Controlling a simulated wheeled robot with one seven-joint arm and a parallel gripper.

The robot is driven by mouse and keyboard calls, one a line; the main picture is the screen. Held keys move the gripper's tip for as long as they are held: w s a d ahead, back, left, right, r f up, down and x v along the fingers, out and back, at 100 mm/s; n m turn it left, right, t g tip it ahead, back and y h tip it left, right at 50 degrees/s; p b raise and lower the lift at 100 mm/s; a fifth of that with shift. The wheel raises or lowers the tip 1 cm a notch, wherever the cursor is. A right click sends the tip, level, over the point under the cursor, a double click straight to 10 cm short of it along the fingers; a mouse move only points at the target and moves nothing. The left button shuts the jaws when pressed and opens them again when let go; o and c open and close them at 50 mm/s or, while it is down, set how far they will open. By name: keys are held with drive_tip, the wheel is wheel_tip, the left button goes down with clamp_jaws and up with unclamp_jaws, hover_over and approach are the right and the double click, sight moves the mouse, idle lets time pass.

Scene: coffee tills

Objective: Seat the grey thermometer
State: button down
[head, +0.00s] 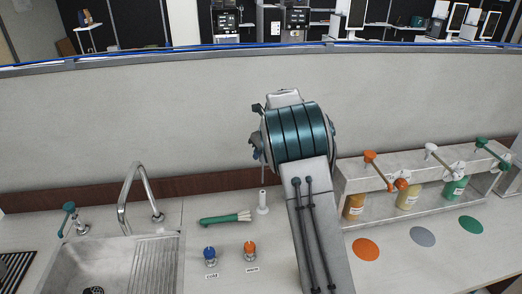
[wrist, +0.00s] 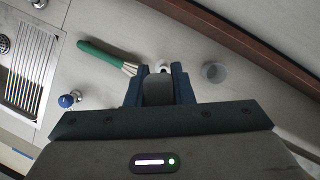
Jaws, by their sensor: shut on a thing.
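My gripper (wrist: 160,72) is shut on a grey piece (wrist: 158,92) between its blue fingers in the wrist view. I take it for the grey thermometer, but most of it is hidden. A small white upright post (head: 262,203) stands on the counter; a white round top (wrist: 163,66) shows between the fingertips in the wrist view. I cannot tell how far the gripper is from it. In the head view my arm hides the gripper and what it holds.
A green brush (head: 222,219) lies left of the post. A blue knob (head: 210,255) and an orange knob (head: 250,250) stand in front. A sink (head: 160,262) is at left. A bottle rack (head: 385,212) and coloured discs are at right. A translucent round thing (wrist: 215,72) is near the gripper.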

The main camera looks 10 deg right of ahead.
sight(261, 159)
drive_tip(key=shift+f+b, duration=0.6)
drive_tip(key=shift+f, duration=0.95)
drive_tip(key=shift+p, duration=0.6)
drive_tip(key=shift+f, duration=0.15)
drive_tip(key=shift+f+b, duration=2.7)
drive_tip(key=shift+f, duration=2.5)
drive_tip(key=c, duration=1.2)
unclamp_jaws()
